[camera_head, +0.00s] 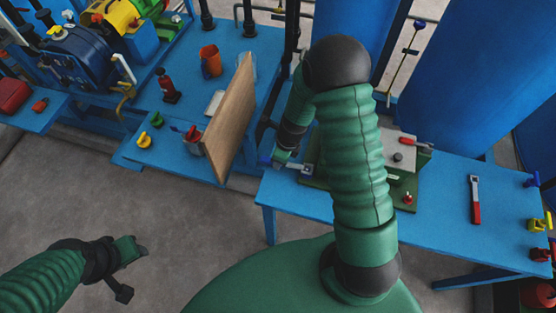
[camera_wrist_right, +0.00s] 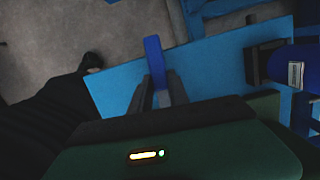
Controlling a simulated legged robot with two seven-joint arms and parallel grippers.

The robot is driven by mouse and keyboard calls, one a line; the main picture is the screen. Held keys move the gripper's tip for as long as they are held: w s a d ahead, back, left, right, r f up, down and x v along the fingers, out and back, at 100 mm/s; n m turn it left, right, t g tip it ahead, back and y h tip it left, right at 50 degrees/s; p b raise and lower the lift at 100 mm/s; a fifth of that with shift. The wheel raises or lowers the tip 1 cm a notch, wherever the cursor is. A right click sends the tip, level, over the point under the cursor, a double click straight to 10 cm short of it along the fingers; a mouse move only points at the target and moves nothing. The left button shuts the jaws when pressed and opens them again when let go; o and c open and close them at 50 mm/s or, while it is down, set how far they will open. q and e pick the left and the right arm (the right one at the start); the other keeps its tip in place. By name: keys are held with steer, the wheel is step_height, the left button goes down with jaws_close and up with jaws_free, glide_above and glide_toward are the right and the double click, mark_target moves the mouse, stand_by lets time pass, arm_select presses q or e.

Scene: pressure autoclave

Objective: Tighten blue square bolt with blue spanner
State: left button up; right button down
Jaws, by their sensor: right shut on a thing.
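My right arm arches over the front blue table (camera_head: 450,180). Its gripper (camera_head: 283,158) is low over that table's left end. In the right wrist view the gripper's dark fingers (camera_wrist_right: 160,88) are shut on the blue handle of the blue spanner (camera_wrist_right: 154,55). In the head view the spanner's metal end (camera_head: 302,168) shows just right of the gripper, near the green base plate (camera_head: 313,183). I cannot tell whether it touches a bolt. The blue square bolt is not visible; my arm covers part of the fixture. My left gripper (camera_head: 137,251) hangs over the floor, its jaw state unclear.
A pale block with a grey knob (camera_head: 398,157) and a red-handled tool (camera_head: 416,142) stand right of my arm. A red-handled spanner (camera_head: 475,200) lies farther right. A wooden panel (camera_head: 230,115) stands upright on the left table. Large blue tanks (camera_head: 460,80) are behind.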

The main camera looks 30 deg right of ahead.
mark_target(288, 164)
steer(key=c, duration=1.2)
jaws_free()
steer(key=shift+o, duration=0.2)
steer(key=shift+r, duration=0.1)
step_height(288, 164, up, 16)
steer(key=s+d+p, duration=0.2)
steer(key=p, duration=0.2)
steer(key=shift+s+r, duration=0.15)
steer(key=shift+s, duration=0.1)
